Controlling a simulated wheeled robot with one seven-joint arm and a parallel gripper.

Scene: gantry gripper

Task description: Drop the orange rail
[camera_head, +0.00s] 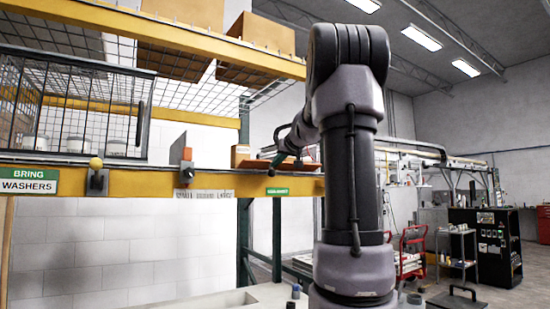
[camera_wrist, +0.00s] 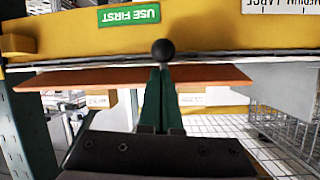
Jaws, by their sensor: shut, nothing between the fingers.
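The orange rail (camera_wrist: 85,78) is a long flat orange strip beside the yellow shelf beam (camera_wrist: 100,40) in the wrist view. My shut green fingers (camera_wrist: 160,75) cross in front of its middle, with nothing held between them. A black ball knob (camera_wrist: 163,50) shows right at the fingertips; I cannot tell whether they touch it. In the head view the orange rail (camera_head: 308,168) lies at the right end of the yellow beam. My gripper (camera_head: 273,169) is at its front edge there, partly hidden behind my arm.
A wire cage (camera_head: 75,105) stands on the shelf at left. Cardboard boxes (camera_head: 262,45) stand above. A small box (camera_head: 240,153) sits behind the rail.

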